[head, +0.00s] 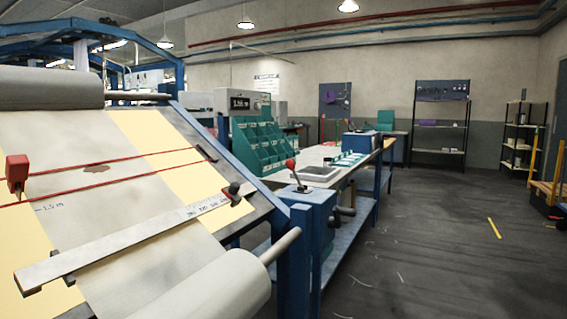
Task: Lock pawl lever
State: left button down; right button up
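A short lever with a red ball knob (291,163) stands up from the top of a blue housing (310,203) at the right side of the fabric frame. The knob leans a little to the left of the lever's foot. I take it to be the pawl lever; no label on it can be read. A pawl or ratchet cannot be made out. Neither of my grippers shows in the head view.
A cloth roll (205,288) with a protruding shaft (281,246) lies below left of the lever. A ruler bar (130,240) crosses the sloped cloth. A workbench (345,170) with a green bin rack (258,145) stands behind. The floor at right is mostly clear.

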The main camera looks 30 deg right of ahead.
aim_at(289, 164)
jog(key=i+l, duration=0.2)
jog(key=l, duration=0.3)
jog(key=i+l+u, duration=0.15)
jog(key=l, duration=0.4)
jog(key=i+l, duration=0.25)
jog(key=l, duration=0.25)
jog(key=i+l+u, duration=0.15)
jog(key=l, duration=0.4)
jog(key=i+l, duration=0.15)
jog(key=l, duration=0.4)
jog(key=i+l+u, duration=0.15)
jog(key=l, duration=0.4)
jog(key=i+l, duration=0.15)
jog(key=l, duration=0.4)
jog(key=i+l+u, duration=0.15)
jog(key=l, duration=0.45)
